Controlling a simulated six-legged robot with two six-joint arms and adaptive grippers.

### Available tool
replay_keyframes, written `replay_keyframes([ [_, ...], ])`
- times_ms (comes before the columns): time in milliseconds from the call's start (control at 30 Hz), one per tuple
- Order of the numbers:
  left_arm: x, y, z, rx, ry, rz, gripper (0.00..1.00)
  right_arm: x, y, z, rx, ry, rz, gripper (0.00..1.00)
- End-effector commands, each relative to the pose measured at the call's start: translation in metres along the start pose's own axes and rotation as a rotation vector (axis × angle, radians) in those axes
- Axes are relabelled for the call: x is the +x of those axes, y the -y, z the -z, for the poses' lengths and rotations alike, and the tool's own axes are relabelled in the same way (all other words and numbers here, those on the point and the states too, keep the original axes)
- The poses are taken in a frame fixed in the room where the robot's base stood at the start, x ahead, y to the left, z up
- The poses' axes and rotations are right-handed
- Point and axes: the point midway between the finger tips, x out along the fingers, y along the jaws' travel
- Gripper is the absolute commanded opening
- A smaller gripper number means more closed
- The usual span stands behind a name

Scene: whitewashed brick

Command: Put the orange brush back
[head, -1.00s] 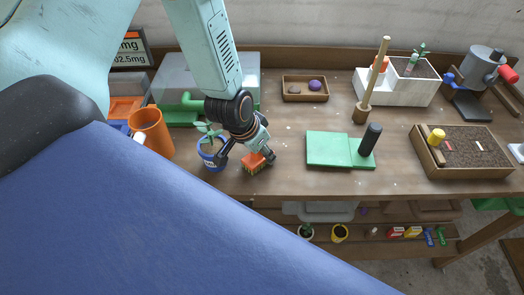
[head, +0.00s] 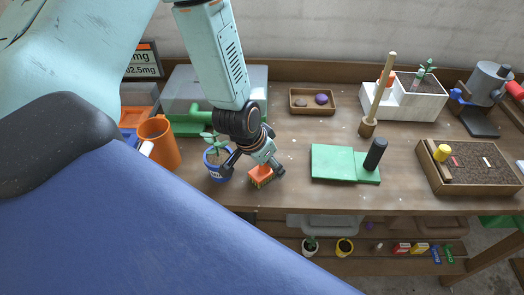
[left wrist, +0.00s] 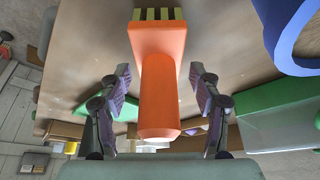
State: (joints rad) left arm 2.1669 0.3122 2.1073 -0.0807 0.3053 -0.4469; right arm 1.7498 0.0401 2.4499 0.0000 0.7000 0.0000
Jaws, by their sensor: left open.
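The orange brush (head: 260,174) is on the wooden table near its front edge, beside a blue pot with a plant (head: 217,163). In the left wrist view the brush (left wrist: 158,75) shows its orange handle between the fingers, with pale yellow bristles at its far end. My left gripper (head: 256,168) is over the brush. In the left wrist view its fingers (left wrist: 158,100) are open, one on each side of the handle, with gaps visible. My right gripper is not in view.
An orange mug (head: 160,143) stands left of the pot. A green mat (head: 335,162) with a dark cylinder (head: 376,153) lies to the right. A small wooden tray (head: 298,110), a white planter (head: 410,107) and a soil box (head: 435,182) stand farther back and right. Bare table lies between.

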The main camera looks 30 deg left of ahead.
Motion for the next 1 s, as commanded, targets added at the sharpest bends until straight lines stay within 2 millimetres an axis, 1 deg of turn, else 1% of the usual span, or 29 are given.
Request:
replay_keyframes([
  [33, -0.013, 0.0, 0.003, -0.005, -0.004, -0.001, 0.63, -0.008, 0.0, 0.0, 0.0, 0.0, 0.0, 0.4],
  [200, -0.047, 0.0, 0.003, -0.005, -0.003, -0.001, 0.63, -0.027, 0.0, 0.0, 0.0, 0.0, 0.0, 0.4],
  [300, -0.064, 0.0, 0.003, -0.005, -0.002, -0.002, 0.63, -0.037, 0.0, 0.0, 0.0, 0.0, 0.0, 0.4],
  [500, -0.092, 0.0, 0.003, -0.004, -0.001, -0.002, 0.63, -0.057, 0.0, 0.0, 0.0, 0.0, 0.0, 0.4],
  [600, -0.102, 0.0, 0.003, -0.004, -0.002, -0.001, 0.63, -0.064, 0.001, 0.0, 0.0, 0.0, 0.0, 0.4],
  [733, -0.111, 0.0, 0.002, -0.003, -0.002, 0.0, 0.63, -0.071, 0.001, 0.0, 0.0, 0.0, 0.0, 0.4],
  [1000, -0.115, 0.0, 0.0, -0.001, 0.001, 0.0, 0.63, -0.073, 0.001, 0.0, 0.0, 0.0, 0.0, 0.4],
])
